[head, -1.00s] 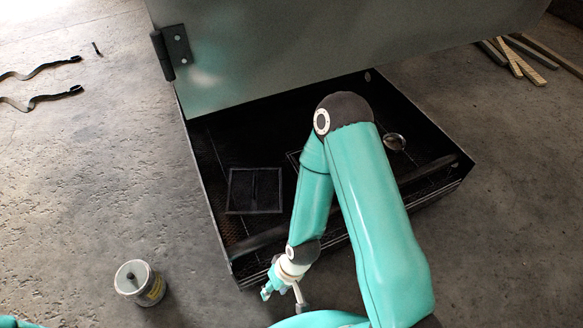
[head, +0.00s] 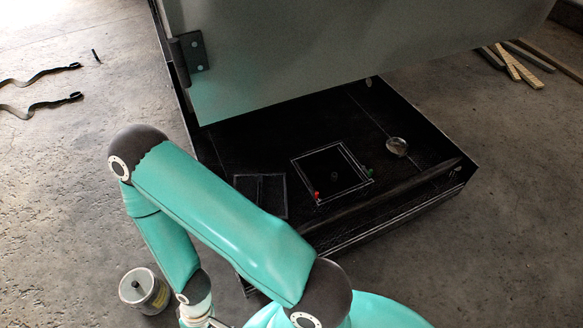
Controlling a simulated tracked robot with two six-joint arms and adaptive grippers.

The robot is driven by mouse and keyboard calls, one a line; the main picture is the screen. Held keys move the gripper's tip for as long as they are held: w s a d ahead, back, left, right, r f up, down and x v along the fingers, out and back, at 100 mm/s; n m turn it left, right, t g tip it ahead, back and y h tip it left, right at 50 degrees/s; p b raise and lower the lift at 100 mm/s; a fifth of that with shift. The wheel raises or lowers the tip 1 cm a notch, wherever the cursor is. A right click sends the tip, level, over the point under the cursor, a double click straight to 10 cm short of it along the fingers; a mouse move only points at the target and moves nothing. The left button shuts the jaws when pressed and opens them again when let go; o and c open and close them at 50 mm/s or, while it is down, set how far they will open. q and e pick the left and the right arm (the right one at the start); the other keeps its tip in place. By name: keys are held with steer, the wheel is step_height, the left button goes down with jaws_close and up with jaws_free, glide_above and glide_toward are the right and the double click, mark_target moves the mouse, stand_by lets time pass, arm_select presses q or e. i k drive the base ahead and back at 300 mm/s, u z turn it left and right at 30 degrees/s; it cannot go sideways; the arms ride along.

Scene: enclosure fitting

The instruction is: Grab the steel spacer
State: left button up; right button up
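I cannot say for sure which thing is the steel spacer. A shiny round silver piece (head: 397,147) lies inside the dark open enclosure (head: 290,140), toward its right side. My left gripper is not in view.
The grey can (head: 146,292) with a dark knob stands on the concrete floor at left. The raised lid (head: 330,60) covers the enclosure's back. A red button (head: 317,194) and green button (head: 370,171) flank the square. Straps (head: 40,103) and wood strips (head: 525,68) lie farther off.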

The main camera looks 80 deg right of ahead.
mark_target(334, 175)
steer(key=z, duration=0.1)
steer(key=k, duration=1.75)
steer(key=z, duration=1.15)
steer(key=i, duration=1.5)
steer(key=u, duration=0.05)
